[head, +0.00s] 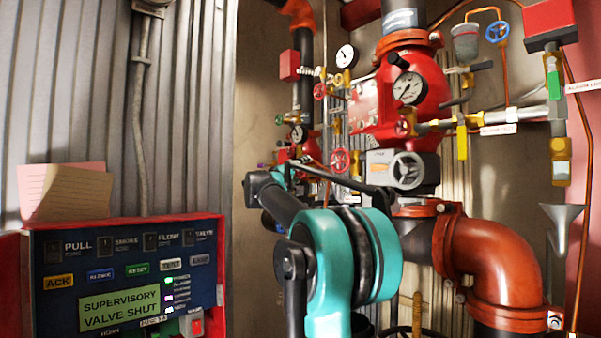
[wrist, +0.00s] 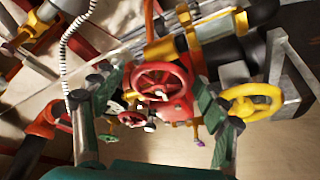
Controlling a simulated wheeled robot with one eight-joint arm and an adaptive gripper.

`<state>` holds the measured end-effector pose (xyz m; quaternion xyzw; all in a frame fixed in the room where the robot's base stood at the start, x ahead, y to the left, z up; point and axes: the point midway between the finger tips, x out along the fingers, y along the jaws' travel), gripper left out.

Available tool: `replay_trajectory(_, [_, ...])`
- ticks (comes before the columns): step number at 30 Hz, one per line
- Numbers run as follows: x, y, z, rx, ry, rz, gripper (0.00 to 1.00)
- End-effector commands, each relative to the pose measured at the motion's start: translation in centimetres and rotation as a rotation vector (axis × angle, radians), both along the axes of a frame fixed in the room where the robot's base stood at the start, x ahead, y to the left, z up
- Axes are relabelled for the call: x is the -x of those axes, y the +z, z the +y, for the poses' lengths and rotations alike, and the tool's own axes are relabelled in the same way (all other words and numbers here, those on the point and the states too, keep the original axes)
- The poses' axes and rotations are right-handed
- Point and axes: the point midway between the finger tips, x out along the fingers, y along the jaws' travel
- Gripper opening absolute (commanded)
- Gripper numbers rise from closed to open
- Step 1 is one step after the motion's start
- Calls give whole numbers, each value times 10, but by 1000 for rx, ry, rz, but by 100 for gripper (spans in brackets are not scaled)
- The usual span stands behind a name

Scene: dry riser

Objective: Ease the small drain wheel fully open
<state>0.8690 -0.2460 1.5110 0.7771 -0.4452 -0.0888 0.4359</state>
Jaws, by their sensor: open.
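In the wrist view a small red spoked handwheel (wrist: 163,88) faces me between the two fingers of my gripper (wrist: 158,98). My gripper is open, with one finger on each side of the wheel. I cannot tell if a finger touches it. No readable label marks it as the drain wheel. A yellow handwheel (wrist: 250,103) sits just right of the right finger. In the head view several small red wheels show on the riser, one at the middle (head: 340,160). My arm covers much of the area there, and I cannot make out my fingers clearly.
A red alarm panel (head: 120,275) at lower left reads "SUPERVISORY VALVE SHUT". The red riser valve body (head: 400,100) with gauges and thin pipes crowds the middle. An orange elbow pipe (head: 500,255) stands at right.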

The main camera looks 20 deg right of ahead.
Motion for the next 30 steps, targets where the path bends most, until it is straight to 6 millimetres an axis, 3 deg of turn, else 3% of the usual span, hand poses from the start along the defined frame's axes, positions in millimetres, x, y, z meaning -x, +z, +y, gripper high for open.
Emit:
replay_trajectory(2, [0, 0, 0, 0, 0, 0, 68])
replay_trajectory(13, [0, 0, 0, 0, 0, 0, 22])
replay_trajectory(22, [1, 0, 0, 16, 0, 45, 22])
replay_trajectory(30, [0, 0, 0, 73, 0, 201, 22])
